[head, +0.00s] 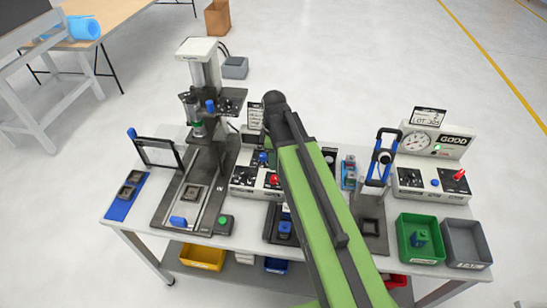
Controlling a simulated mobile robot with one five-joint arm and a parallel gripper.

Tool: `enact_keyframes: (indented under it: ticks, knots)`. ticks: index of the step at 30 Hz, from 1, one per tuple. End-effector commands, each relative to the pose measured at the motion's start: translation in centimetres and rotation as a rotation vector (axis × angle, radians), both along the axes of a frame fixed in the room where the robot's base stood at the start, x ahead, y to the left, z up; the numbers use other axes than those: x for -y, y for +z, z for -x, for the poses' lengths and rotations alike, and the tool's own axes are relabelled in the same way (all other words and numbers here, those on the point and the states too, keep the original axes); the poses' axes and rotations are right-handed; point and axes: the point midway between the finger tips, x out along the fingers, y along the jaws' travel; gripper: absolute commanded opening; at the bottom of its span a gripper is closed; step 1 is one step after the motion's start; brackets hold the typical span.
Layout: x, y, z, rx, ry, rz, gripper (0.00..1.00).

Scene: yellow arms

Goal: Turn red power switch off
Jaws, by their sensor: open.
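Two red controls show in the head view. A small red lever (459,175) sits at the right of the white gauge box at the table's right end. A red knob (274,180) sits on the front of a white control box (243,179) near the middle, just left of my arm. I cannot tell from this view which is the power switch, nor its on or off position. My green arm crosses the table from the lower right to a dark end near the box. My gripper's jaws cannot be made out and seem hidden by the arm.
A press stand (196,110) stands left of the middle. A blue-handled clamp (380,155) stands right of my arm, near the gauge box (433,143). Green (408,251) and grey bins (470,258) sit at the front right. My arm hides part of the middle.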

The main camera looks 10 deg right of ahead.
Motion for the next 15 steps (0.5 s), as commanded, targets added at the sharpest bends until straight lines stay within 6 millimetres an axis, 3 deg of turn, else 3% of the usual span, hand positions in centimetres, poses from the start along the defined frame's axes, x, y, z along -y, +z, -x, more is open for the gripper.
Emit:
enact_keyframes:
  ticks: [1,6,10,15]
  knots:
    - [0.0,2.4,0.0,0.0,0.0,0.0,0.47]
    - [0.0,5.9,0.0,0.0,0.0,0.0,0.47]
    - [0.0,7.4,0.0,0.0,0.0,0.0,0.47]
    - [0.0,7.5,0.0,0.0,0.001,0.0,0.47]
